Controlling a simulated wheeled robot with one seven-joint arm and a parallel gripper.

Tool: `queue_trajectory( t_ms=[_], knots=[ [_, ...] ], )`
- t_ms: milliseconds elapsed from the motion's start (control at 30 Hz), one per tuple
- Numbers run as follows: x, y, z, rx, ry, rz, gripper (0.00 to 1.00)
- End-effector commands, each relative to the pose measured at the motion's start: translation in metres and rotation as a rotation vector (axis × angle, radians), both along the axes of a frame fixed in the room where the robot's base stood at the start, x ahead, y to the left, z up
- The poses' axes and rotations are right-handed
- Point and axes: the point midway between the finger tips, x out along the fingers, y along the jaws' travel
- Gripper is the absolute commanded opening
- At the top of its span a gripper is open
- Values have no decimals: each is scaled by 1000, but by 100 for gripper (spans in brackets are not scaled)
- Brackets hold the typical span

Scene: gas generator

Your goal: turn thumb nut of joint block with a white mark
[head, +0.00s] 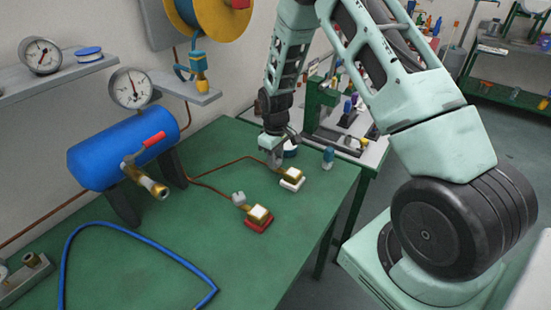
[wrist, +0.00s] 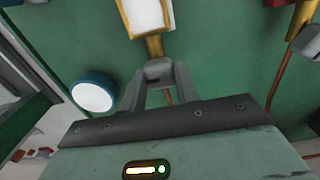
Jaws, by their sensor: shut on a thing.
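The joint block with the white mark (head: 292,176) sits on the green table, with a brass body and a white base. Its brass body also shows at the top of the wrist view (wrist: 148,18). Its grey thumb nut (wrist: 158,70) lies between the fingertips of my gripper (wrist: 158,76). In the head view my gripper (head: 273,157) reaches down beside this block from behind, shut on the thumb nut, which it mostly hides there. A second joint block with a red base (head: 258,220) stands nearer, with its own grey thumb nut (head: 239,198) free.
Copper pipes (head: 215,190) run across the table to the blocks. A blue hose (head: 150,240) lies in front. A blue-rimmed white round thing (wrist: 93,92) is close to my gripper. The table's right edge is near.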

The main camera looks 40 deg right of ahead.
Motion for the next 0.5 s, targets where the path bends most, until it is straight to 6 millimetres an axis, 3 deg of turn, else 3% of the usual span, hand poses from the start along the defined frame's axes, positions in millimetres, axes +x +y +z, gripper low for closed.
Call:
queue_trajectory(
  t_ms=[300, 333, 367, 400, 500],
  knots=[
    [2, 0, 1, 0, -4, -5, 8],
    [2, 0, 1, 0, -4, -5, 39],
    [2, 0, 2, 0, -4, -5, 48],
    [1, 0, 1, 0, -4, -4, 53],
    [1, 0, 1, 0, -3, -4, 53]
  ],
)
